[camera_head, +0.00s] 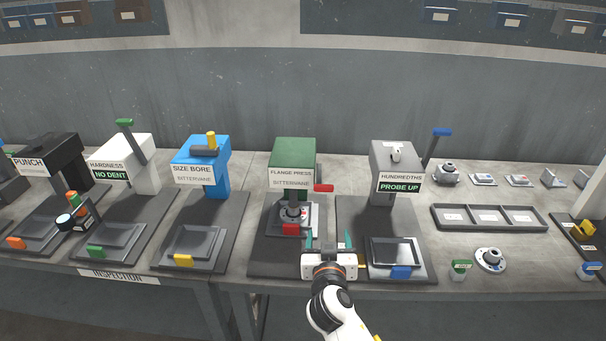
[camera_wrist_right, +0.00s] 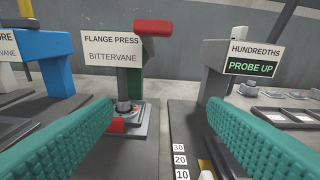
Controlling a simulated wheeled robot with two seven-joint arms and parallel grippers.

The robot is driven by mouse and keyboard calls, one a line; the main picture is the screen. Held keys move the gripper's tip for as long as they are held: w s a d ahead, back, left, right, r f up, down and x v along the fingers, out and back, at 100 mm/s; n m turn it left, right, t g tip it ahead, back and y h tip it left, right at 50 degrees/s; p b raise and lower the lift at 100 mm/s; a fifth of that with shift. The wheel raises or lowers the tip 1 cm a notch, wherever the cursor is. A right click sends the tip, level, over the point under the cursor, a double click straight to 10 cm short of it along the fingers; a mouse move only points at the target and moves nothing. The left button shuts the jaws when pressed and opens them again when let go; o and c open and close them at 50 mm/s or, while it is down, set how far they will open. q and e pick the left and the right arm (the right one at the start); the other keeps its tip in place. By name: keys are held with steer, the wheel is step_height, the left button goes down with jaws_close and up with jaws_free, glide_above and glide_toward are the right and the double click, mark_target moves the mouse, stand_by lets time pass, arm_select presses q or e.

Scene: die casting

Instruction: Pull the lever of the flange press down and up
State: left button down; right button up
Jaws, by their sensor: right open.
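The flange press (camera_head: 293,152) is a green-topped machine labelled "FLANGE PRESS BITTERVANE", standing mid-bench. Its lever has a red handle (camera_head: 323,188) on the press's right side. In the right wrist view the red handle (camera_wrist_right: 153,28) is upper centre, at the top of a dark arm beside the sign. A grey metal flange part (camera_head: 294,211) sits on the press's plate, behind a red tab (camera_head: 290,230). My right gripper (camera_head: 329,240) is open and empty, in front of the press and nearer me than the lever. Its teal fingers (camera_wrist_right: 158,115) frame the space below the handle, touching nothing visible.
The grey "HUNDREDTHS" gauge (camera_head: 396,160) stands close on the right, with a blue-tabbed plate (camera_head: 399,253). The blue "SIZE BORE" station (camera_head: 202,160) is on the left. A dark divided tray (camera_head: 490,229) and a loose flange (camera_head: 490,259) lie farther right.

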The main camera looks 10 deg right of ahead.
steer(key=t, duration=0.2)
glide_toward(324, 190)
steer(key=w, duration=0.1)
steer(key=shift+m+h, duration=0.3)
steer(key=shift+m, duration=0.1)
steer(key=p+x, duration=0.2)
steer(key=x, duration=0.8)
steer(key=shift+w+r, duration=0.1)
steer(key=shift+w, duration=0.1)
steer(key=shift+w+d+p, duration=0.2)
steer(key=shift+w+p, duration=0.1)
steer(key=shift+w, duration=0.4)
